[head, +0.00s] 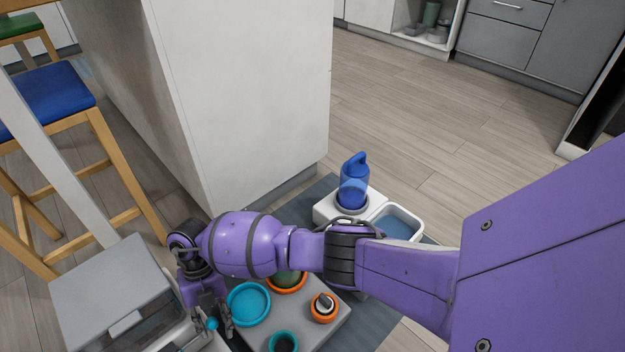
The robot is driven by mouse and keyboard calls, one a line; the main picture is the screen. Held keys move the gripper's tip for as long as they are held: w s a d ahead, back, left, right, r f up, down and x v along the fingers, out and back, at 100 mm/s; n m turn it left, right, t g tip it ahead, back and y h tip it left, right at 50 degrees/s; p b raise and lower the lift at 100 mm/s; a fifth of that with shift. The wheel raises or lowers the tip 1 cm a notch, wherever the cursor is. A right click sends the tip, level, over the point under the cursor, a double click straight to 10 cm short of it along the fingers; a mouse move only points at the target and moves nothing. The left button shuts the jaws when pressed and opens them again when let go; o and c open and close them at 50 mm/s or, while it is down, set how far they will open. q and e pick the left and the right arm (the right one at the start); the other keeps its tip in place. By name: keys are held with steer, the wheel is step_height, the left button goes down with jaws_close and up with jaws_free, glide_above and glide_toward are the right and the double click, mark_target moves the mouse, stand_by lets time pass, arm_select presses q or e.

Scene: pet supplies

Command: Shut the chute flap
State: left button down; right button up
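A grey box-shaped unit (112,290) with a flat lid stands at the lower left of the head view. Its front has a see-through part (150,325), cut by the bottom edge; I cannot tell for sure if this is the chute flap. My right gripper (209,322) points down just right of this unit. A small teal knob shows at its fingertips, and I cannot tell whether the fingers grip it. My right arm crosses the view from the right and hides part of the floor items. My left gripper is out of view.
A grey tray (338,325) right of the gripper holds teal and orange bowls. Behind my arm are a blue bottle (354,184) on a white stand and a white basin (417,217). A white island (235,90) and a stool with a blue seat (45,98) stand behind.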

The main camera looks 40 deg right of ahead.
steer(key=v, duration=1.2)
steer(key=shift+w, duration=0.1)
